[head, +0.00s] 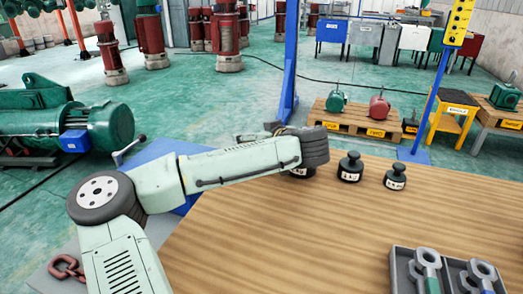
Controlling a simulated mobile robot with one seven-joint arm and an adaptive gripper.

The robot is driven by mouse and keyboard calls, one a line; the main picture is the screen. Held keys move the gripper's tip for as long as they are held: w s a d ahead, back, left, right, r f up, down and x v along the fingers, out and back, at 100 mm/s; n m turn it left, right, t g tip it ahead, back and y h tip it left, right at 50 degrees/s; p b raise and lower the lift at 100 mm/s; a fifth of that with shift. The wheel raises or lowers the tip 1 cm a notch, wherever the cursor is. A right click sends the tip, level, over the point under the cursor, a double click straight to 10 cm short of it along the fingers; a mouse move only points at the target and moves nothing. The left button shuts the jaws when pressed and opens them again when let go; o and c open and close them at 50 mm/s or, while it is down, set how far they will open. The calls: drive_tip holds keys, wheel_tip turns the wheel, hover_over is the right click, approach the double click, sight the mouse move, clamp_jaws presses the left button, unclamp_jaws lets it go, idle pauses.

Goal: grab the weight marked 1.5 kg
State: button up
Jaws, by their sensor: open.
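Three dark weights with knob tops and small white labels stand in a row near the far edge of the wooden table. The left weight (303,173) is partly hidden by the end of my arm. The middle weight (349,168) and the right weight (395,178) stand upright and uncovered. The labels are too small to read surely, so I cannot tell which is marked 1.5 kg. My arm reaches from the lower left to just above and left of the left weight. My gripper is hidden behind my arm, and no fingertips show.
The wooden table (290,240) is clear in its middle. A grey tray (398,272) with metal eye-ended parts stands at the lower right. A blue post (291,60) rises beyond the table. Pallets (345,121) with motors stand on the floor behind.

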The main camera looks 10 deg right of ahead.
drive_tip(key=shift+s+d, duration=0.1)
clamp_jaws()
idle(0.9)
drive_tip(key=shift+f, duration=0.1)
idle(0.4)
